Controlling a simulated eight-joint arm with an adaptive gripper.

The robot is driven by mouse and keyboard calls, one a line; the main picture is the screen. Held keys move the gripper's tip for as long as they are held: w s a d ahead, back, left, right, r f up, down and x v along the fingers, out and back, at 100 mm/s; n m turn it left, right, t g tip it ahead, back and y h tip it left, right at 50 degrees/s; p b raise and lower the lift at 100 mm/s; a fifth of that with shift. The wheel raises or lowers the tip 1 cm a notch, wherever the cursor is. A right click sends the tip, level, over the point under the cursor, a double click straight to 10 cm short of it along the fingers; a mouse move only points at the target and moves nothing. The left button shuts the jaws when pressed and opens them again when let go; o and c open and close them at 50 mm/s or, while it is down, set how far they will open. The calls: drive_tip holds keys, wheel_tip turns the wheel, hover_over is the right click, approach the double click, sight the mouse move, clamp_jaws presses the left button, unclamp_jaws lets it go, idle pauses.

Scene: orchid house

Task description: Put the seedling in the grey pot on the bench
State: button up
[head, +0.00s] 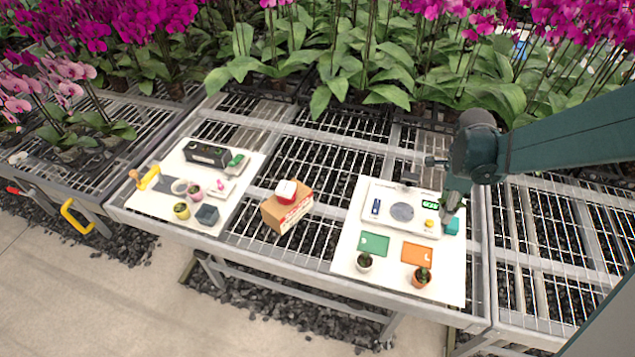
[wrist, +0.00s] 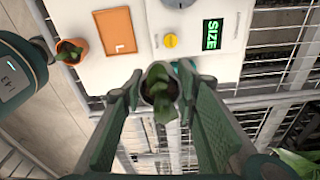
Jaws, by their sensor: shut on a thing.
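My gripper (wrist: 160,88) is shut on a small pot with a green seedling (wrist: 162,104), seen from above between the fingertips in the wrist view. The pot's rim looks pale grey. In the head view my gripper (head: 453,203) is above the right edge of the white board, by a teal block (head: 452,226); the held pot cannot be made out there. The bench (head: 332,250) is a metal mesh top. A second plant stands in a pale pot (head: 364,262) by the green card, and a third in a terracotta pot (head: 421,277) by the orange card.
The right white board (head: 345,245) bears a white device (head: 376,217) with a round grey plate and a green display, a green card (head: 374,244) and an orange card (head: 417,253). A cardboard box (head: 288,208) stands mid-bench. The left board (head: 222,190) holds small pots and a dark box.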

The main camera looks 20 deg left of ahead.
drive_tip(key=s+a, duration=0.7)
drive_tip(key=s, duration=0.1)
drive_tip(key=m+b, duration=0.1)
hover_over(392, 276)
drive_tip(key=f, duration=0.1)
drive_tip(key=shift+a+f, duration=0.1)
drive_tip(key=shift+a, duration=0.15)
drive_tip(key=shift+f+b, duration=1.05)
drive_tip(key=shift+f, duration=1.9)
drive_tip(key=shift+f, duration=0.1)
drive_tip(key=shift+f+b, duration=0.7)
drive_tip(key=shift+f, duration=1.25)
drive_tip(key=shift+f, duration=0.2)
